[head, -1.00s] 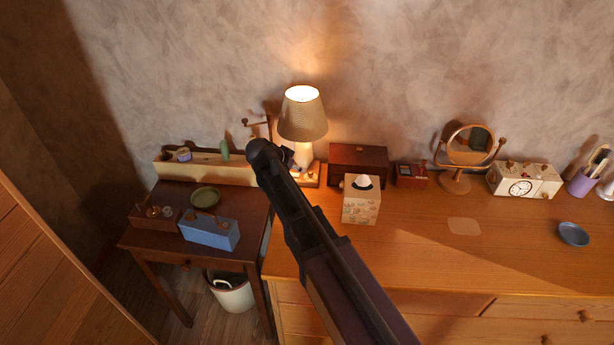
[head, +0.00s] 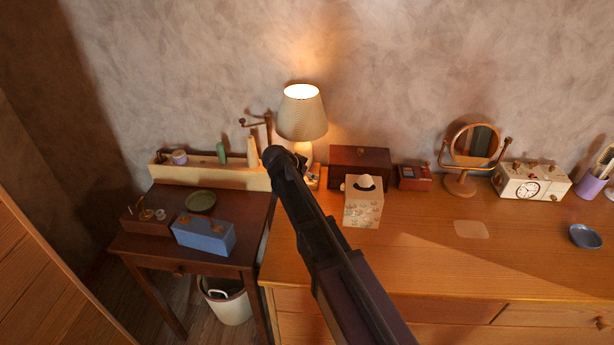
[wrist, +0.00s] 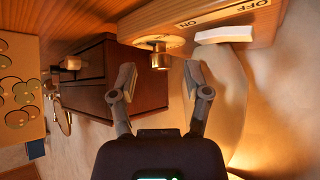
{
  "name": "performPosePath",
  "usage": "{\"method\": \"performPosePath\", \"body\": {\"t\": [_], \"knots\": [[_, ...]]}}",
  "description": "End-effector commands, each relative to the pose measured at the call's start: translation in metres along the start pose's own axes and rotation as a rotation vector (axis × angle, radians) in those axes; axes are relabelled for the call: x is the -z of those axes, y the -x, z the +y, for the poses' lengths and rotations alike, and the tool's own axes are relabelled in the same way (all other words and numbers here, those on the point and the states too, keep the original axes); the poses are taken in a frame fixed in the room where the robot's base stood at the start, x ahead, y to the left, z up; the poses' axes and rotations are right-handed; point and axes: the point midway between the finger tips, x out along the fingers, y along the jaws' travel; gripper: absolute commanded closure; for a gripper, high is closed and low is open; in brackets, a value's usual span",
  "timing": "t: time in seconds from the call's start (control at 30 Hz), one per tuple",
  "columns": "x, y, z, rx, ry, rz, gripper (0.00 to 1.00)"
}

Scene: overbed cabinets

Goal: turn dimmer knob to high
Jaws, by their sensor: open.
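The lit lamp (head: 301,117) stands at the back of the dresser, and my arm hides much of its wooden base (head: 313,177). In the wrist view the base (wrist: 210,28) fills the top, with a white rocker switch (wrist: 225,34) and OFF and ON lettering. A brass knob (wrist: 159,60) on a round plate sticks out of the base beside the switch. My gripper (wrist: 161,77) is open, its fingertips on either side of the knob's line and just short of it. I see no contact. In the head view my arm covers the fingers.
A dark wooden box (head: 360,160) and a tissue box (head: 363,203) stand right of the lamp, close to my arm. A small red-brown box (head: 414,178) and a mirror (head: 470,147) are farther right. The front of the dresser top (head: 420,260) is clear.

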Motion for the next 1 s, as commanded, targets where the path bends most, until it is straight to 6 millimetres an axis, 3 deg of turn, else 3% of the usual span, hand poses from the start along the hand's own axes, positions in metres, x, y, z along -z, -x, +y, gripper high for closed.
{"method": "performPosePath", "body": {"t": [0.27, 0.47, 1.0], "knots": [[-0.0001, 0.0002, -0.0003, 0.001, 0.0, 0.0, 0.41], [-0.0003, 0.0004, -0.0005, 0.001, 0.001, 0.0, 1.0], [-0.0004, 0.0002, -0.0033, -0.048, -0.048, 0.0, 1.0]]}}
